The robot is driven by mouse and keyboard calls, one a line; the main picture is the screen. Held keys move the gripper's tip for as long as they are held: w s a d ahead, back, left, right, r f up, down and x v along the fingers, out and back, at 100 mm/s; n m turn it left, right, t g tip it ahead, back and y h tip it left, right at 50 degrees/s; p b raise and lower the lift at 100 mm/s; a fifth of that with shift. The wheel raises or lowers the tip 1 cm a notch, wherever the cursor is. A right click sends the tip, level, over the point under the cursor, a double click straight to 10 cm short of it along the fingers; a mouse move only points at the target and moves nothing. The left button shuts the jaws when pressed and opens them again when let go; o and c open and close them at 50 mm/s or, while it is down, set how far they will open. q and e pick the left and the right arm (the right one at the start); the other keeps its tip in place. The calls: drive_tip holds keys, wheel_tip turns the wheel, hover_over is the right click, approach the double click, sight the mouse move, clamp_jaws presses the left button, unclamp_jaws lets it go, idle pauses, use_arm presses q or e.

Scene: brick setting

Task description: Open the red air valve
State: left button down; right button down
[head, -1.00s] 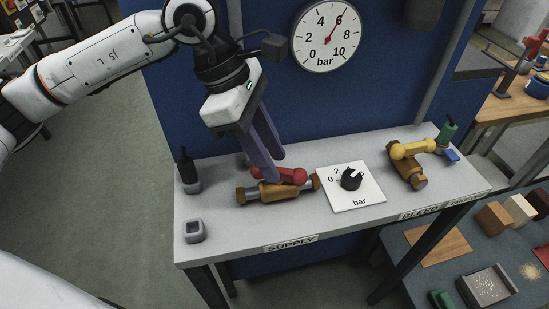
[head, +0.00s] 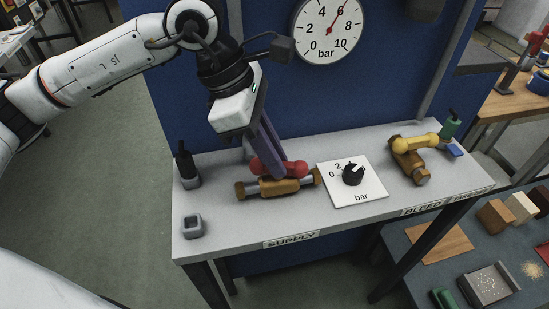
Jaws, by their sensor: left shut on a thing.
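The red valve handle (head: 297,169) sits on top of a brass valve body (head: 272,188) above the SUPPLY label on the grey bench. The handle lies roughly along the body, and the fingers partly hide its middle. My left gripper (head: 277,172) reaches down from above, its purple fingers shut on the red handle. In this view one finger largely overlaps the other. My right gripper is not in view.
A bar regulator plate with a black knob (head: 353,173) lies just right of the valve. A yellow-handled valve (head: 414,143) stands further right. A round gauge (head: 327,29) hangs on the blue panel, needle near 6. A black-topped fitting (head: 186,165) and grey socket (head: 193,226) are at left.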

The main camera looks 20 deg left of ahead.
use_arm(q)
drive_tip(key=shift+f+n+t+b, duration=0.25)
drive_tip(key=shift+n+t+b, duration=0.15)
drive_tip(key=shift+n+b, duration=0.65)
drive_tip(key=shift+s+r+n+t+b, duration=0.1)
drive_tip(key=shift+r+n+t+b, duration=0.15)
drive_tip(key=shift+n+b, duration=0.5)
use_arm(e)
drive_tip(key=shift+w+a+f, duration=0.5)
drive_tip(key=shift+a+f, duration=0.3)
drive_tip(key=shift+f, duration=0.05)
use_arm(q)
drive_tip(key=c, duration=1.8)
unclamp_jaws()
drive_tip(key=shift+o, duration=0.2)
drive_tip(key=shift+y, duration=0.3)
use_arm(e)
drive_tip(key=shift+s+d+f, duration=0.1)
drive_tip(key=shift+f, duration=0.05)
use_arm(q)
drive_tip(key=shift+r, duration=0.1)
drive_tip(key=shift+r, duration=0.25)
drive_tip(key=v, duration=0.9)
drive_tip(key=shift+s+a+r+p, duration=0.2)
drive_tip(key=shift+r+p, duration=0.1)
drive_tip(key=shift+p, duration=0.1)
